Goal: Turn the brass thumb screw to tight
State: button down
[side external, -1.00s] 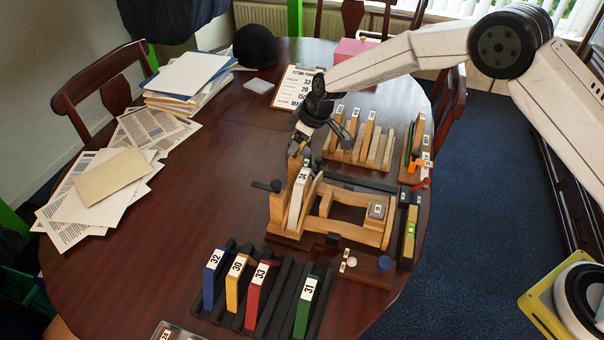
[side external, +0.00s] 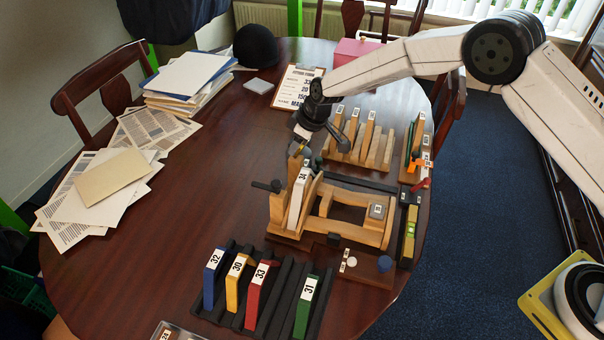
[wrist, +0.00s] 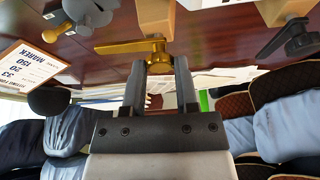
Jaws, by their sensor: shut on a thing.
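The brass thumb screw (wrist: 130,46) shows in the wrist view as a gold lever-like handle with a round hub, lying across the tips of my fingers. My gripper (wrist: 160,66) is shut on it, with a dark finger on each side of the hub. In the side view my gripper (side external: 301,150) points down at the far left end of the wooden fitting frame (side external: 345,225). The screw is too small and covered to make out there. A white piece marked 34 (side external: 298,198) stands upright in the frame, just in front of the gripper.
A black rack (side external: 277,312) with blue, yellow, red and green numbered pieces stands in front. Wooden blocks (side external: 360,150) stand behind the frame, close to my wrist. A clipboard (side external: 290,92) lies behind. The table's left middle is clear.

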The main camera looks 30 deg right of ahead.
jog(key=shift+m, duration=0.5)
jog(key=shift+a+m+t+h, duration=0.1)
jog(key=shift+m+t+h, duration=0.3)
jog(key=shift+m, duration=0.9)
jog(key=shift+a+m+t+h, duration=0.1)
jog(key=shift+m+h, duration=0.6)
jog(key=shift+m, duration=0.6)
jog(key=m+h, duration=0.1)
jog(key=m, duration=0.2)
jog(key=m+h, duration=0.1)
jog(key=m, duration=0.2)
jog(key=shift+a+h, duration=0.2)
jog(key=shift+h, duration=0.1)
jog(key=m+g+h, duration=0.1)
jog(key=m, duration=0.2)
jog(key=m+g+h, duration=0.1)
jog(key=m, duration=0.2)
jog(key=shift+w+a+m, duration=0.1)
jog(key=shift+m, duration=0.3)
jog(key=shift+w+m+g+h, duration=0.1)
jog(key=shift+m+g+h, duration=0.45)
jog(key=shift+m, duration=1.65)
jog(key=shift+m+g, duration=0.55)
jog(key=shift+m, duration=0.05)
jog(key=shift+c, duration=1.9)
grip_release()
jog(key=shift+a+r, duration=0.1)
